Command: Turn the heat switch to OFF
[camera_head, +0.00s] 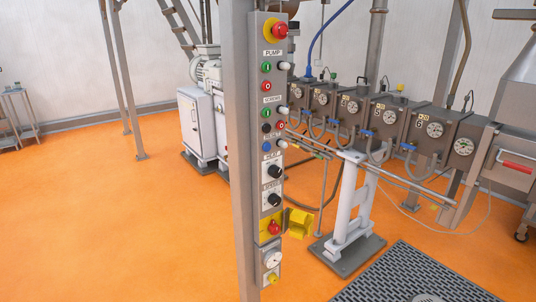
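A tall grey control panel (259,120) on a grey post stands left of the middle. The heat switch (274,171) is a black rotary knob on a white plate in its lower half, under a label that seems to read HEAT. The picture is too small to tell which position the knob points to. A similar black knob (274,199) sits just below it, under a label that seems to read SPEED. My gripper is not in view, and nothing covers the heat switch.
A red emergency button (279,30) tops the panel, with several coloured buttons below it. A yellow box (299,222) juts out at the panel's lower right. Machine blocks with gauges (434,129) stand behind on the right. The orange floor (120,220) is clear at left.

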